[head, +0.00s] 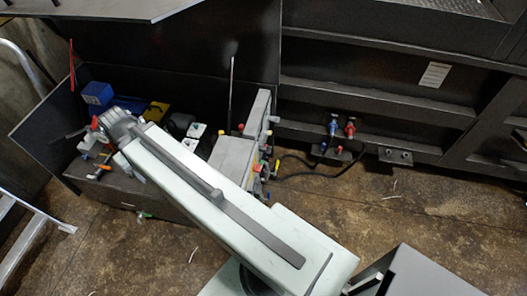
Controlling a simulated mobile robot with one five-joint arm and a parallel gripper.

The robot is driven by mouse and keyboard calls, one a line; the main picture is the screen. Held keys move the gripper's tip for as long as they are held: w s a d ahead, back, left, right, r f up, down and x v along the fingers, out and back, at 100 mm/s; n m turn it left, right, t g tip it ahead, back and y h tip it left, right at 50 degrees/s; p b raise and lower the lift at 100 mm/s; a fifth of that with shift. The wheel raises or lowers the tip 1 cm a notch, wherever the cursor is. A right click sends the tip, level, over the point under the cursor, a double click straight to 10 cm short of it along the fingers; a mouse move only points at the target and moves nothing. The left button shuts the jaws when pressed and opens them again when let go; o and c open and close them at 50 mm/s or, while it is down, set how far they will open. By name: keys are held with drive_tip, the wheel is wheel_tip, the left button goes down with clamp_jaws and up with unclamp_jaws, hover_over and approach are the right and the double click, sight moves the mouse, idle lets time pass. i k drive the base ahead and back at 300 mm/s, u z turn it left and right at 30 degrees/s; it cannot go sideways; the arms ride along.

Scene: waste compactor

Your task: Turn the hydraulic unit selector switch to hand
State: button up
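My pale green arm runs from the bottom middle toward the upper left. Its grey far end (118,122) is over the hydraulic unit (150,198), a dark open-topped cabinet. I cannot clearly make out the fingers of my gripper among the small parts there, nor whether they touch anything. A grey control box (236,158) stands at the right of the unit, partly behind my arm. Small coloured controls (263,164), red and yellow among them, show along its right side. Which of them is the selector switch, and its setting, is too small to tell.
A blue block (97,93) and a yellow part (156,110) are inside the unit. A ladder (38,238) stands at the left. Red and blue fittings (341,127) sit on the dark machine wall. Brown floor (415,215) is open at the right.

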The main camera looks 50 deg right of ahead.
sight(268, 150)
drive_tip(key=u, duration=0.05)
drive_tip(key=k, duration=0.95)
drive_tip(key=z, duration=1.25)
drive_tip(key=i, duration=1)
drive_tip(key=u, duration=0.05)
